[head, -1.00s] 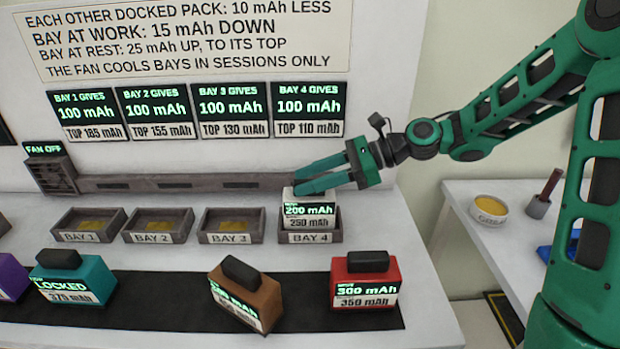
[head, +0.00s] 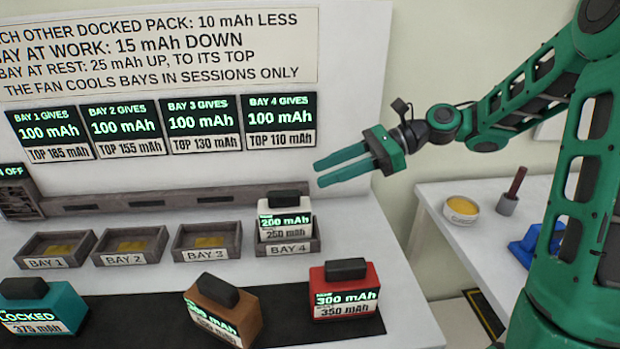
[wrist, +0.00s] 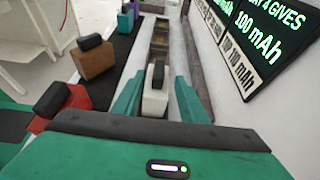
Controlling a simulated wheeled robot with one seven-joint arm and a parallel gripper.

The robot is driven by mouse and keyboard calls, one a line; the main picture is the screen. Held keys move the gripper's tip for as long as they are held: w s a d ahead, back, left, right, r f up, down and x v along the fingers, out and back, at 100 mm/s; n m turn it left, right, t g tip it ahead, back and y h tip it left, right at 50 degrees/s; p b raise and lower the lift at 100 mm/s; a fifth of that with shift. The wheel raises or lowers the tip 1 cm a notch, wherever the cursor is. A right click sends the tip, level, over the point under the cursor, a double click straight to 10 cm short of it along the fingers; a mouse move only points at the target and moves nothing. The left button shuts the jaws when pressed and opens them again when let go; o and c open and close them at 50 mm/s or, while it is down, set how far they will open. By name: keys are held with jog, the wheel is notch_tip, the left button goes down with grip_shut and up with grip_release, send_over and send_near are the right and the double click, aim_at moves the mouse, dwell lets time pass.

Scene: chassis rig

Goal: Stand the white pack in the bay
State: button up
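The white pack (head: 285,222) stands upright in bay 4 (head: 314,246), the rightmost tray on the bench. It has a black handle on top, and its face reads 200 mAh over 250 mAh. My gripper (head: 317,173) is open and empty, above and to the right of the pack, apart from it in the head view. In the wrist view the pack (wrist: 155,100) shows beyond and between the two spread green fingers (wrist: 157,97).
Bay 1 (head: 32,261), bay 2 (head: 108,257) and bay 3 (head: 184,253) hold no packs. A teal pack marked LOCKED (head: 45,310), a brown pack (head: 222,315) and a red pack (head: 343,291) stand on the dark strip in front. A side table (head: 440,193) is at right.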

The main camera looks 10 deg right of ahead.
jog(key=s+d+f+n+t+h, duration=0.1)
jog(key=s+d+f+n+h, duration=0.25)
jog(key=d, duration=0.25)
jog(key=s+d+f+n+h, duration=0.3)
jog(key=s+d+f+h, duration=0.15)
jog(key=d, duration=0.25)
jog(key=s+d+n+h, duration=0.2)
jog(key=s+d, duration=0.5)
jog(key=s, duration=0.3)
jog(key=s+d+n+g+h, duration=0.1)
jog(key=s+d+n+h, duration=0.2)
jog(key=s+d, duration=0.4)
jog(key=s, duration=0.3)
jog(key=shift+s+d+r+g, duration=0.15)
jog(key=shift+d+g, duration=0.1)
jog(key=shift+g, duration=0.05)
jog(key=shift+n, duration=0.25)
